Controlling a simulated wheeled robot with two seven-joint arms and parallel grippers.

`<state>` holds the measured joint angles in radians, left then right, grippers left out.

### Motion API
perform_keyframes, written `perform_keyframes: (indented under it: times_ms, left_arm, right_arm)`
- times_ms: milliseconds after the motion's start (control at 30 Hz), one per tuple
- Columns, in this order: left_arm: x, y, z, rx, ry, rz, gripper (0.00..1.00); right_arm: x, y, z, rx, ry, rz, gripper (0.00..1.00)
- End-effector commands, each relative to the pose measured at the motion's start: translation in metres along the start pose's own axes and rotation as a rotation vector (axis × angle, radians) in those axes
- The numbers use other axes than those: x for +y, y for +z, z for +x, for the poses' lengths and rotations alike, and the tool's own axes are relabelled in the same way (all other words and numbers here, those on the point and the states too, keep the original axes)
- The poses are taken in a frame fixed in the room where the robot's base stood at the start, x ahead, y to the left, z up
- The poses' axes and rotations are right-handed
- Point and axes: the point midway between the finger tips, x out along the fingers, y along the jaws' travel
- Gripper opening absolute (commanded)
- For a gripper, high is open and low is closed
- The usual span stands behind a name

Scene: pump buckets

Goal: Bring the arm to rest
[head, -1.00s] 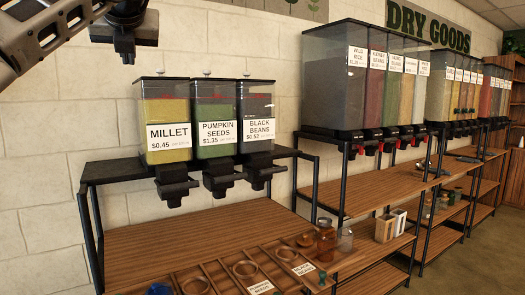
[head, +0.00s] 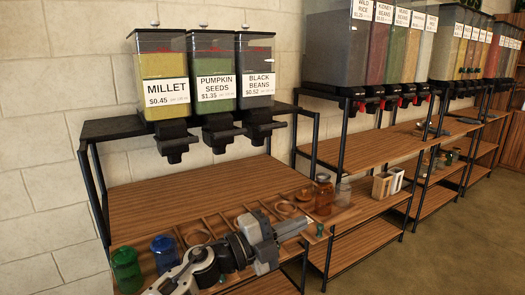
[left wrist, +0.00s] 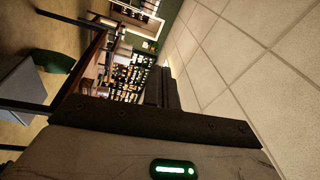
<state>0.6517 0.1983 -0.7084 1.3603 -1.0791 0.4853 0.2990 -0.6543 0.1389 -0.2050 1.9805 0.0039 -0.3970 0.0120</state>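My left arm comes in at the bottom of the head view, low over the front of the wooden shelf (head: 150,205). Its grey left gripper (head: 268,243) is over the divided wooden tray (head: 215,225), apart from the dispensers. In the left wrist view the dark fingers (left wrist: 165,90) sit together as one block, with nothing visible held. My right gripper is not in view.
Millet (head: 163,75), pumpkin seeds (head: 214,75) and black beans (head: 256,72) dispensers stand on a black rack. A green jar (head: 126,270) and a blue jar (head: 165,252) stand at the front left. An amber jar (head: 324,192) stands right of the tray.

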Motion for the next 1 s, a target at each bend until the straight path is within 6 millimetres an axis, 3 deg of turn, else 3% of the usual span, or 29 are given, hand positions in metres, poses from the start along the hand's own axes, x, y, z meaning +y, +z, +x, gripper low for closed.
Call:
perform_keyframes:
  times_ms: [33, 167, 333, 500, 600, 700, 800, 1000]
  left_arm:
    - [0.018, -0.002, -0.016, -0.066, -0.063, -0.128, 0.00]
    - [0.058, 0.006, -0.067, -0.281, -0.201, -0.437, 0.00]
    - [0.134, 0.006, -0.157, -0.617, -0.289, -0.826, 0.00]
    - [0.211, -0.027, -0.252, -0.938, -0.289, -1.159, 0.00]
    - [0.243, -0.054, -0.296, -1.083, -0.265, -1.306, 0.00]
    - [0.264, -0.079, -0.327, -1.184, -0.238, -1.410, 0.00]
    - [0.274, -0.095, -0.345, -1.242, -0.220, -1.470, 0.00]
    - [0.278, -0.100, -0.351, -1.261, -0.214, -1.493, 0.00]
  right_arm:
    - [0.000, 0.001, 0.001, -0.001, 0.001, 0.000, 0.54]
    - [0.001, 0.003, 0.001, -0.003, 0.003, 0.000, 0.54]
    - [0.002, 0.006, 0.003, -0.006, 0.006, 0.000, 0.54]
    - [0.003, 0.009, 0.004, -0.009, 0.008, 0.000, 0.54]
    - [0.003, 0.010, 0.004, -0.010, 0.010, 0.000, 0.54]
    - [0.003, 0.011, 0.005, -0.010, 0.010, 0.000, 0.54]
    - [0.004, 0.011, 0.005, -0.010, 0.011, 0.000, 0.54]
    - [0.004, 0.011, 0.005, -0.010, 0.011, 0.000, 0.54]
